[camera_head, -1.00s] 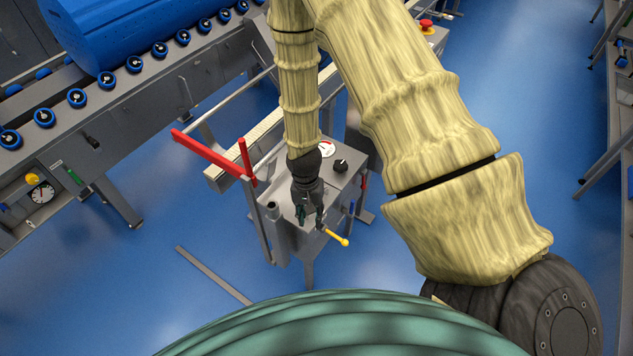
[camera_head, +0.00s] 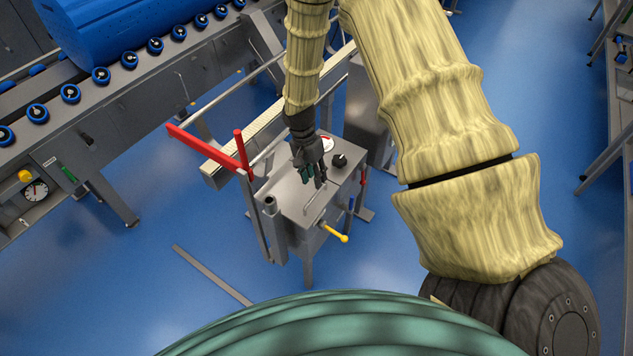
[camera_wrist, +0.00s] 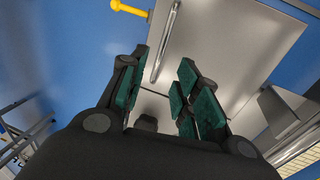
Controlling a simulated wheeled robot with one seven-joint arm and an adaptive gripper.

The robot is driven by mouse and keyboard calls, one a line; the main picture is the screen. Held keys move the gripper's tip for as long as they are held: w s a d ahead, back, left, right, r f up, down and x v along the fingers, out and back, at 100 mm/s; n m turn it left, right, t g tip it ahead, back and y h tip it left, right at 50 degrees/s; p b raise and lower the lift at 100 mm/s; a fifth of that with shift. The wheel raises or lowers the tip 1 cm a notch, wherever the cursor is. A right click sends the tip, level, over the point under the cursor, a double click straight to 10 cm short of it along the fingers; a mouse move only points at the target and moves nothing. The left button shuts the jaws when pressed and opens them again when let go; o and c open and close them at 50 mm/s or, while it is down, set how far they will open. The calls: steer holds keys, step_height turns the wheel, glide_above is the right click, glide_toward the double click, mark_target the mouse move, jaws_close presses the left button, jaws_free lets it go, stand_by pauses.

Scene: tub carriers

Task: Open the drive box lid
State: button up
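The drive box (camera_head: 275,247) is a grey metal cabinet in the middle of the head view. Its flat grey lid (camera_head: 291,201) looks shut and carries a thin bar handle (camera_head: 314,204). A yellow-tipped lever (camera_head: 335,234) sticks out at the box's front. My gripper (camera_head: 313,182) is over the lid, on the far side of the handle. In the wrist view, my gripper (camera_wrist: 160,95) has its green-padded fingers apart with nothing between them. The handle (camera_wrist: 165,42) and lid (camera_wrist: 225,40) lie beyond the fingertips, with the yellow lever (camera_wrist: 130,8) at the top edge.
A black knob (camera_head: 339,160) and a dial stand on the box top behind my gripper. A red bar (camera_head: 205,150) and red-topped post (camera_head: 241,151) are at the box's left. A roller conveyor (camera_head: 125,85) carries a blue tub (camera_head: 120,30).

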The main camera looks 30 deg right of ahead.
mark_target(318, 191)
steer(key=shift+s+d+f, duration=0.1)
steer(key=shift+s+f, duration=0.15)
steer(key=shift+f, duration=1.05)
steer(key=shift+s+d+f, duration=0.1)
steer(key=shift+s+f, duration=0.1)
steer(key=shift+f, duration=1.05)
jaws_close()
